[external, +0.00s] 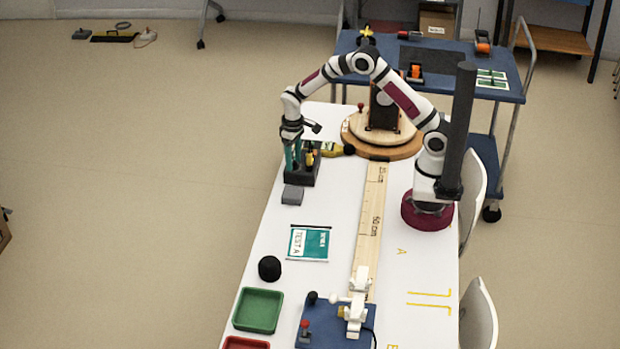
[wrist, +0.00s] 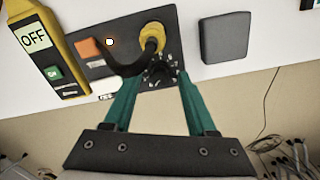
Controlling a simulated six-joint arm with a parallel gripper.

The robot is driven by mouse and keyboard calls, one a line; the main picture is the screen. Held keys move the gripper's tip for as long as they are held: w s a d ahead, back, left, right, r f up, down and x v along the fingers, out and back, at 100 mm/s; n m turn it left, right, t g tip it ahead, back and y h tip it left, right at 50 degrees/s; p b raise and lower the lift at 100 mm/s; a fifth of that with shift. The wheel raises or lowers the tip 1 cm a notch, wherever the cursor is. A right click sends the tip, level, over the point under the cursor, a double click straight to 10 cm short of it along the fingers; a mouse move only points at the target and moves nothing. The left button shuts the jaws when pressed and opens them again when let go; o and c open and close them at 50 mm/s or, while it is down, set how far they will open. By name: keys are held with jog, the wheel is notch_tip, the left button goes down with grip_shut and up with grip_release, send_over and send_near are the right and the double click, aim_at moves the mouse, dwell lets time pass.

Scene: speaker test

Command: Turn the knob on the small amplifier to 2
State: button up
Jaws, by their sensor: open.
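The small amplifier (external: 304,179) is a dark box near the far left edge of the white table. My gripper (external: 297,168) is at the amplifier, pointing down. In the wrist view my gripper (wrist: 161,77) has its teal fingers apart, with the tips by the scale marks, close to the knob. I cannot tell whether they touch it.
A yellow meter (wrist: 42,45) reading OFF lies left of the amplifier in the wrist view. A grey block (external: 292,194) sits close in front.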

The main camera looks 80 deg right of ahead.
grip_shut()
jog(key=shift+m, duration=0.3)
dwell(0.3)
jog(key=m, duration=0.5)
jog(key=shift+m, duration=0.4)
jog(key=m, duration=0.5)
jog(key=shift+m, duration=0.3)
grip_release()
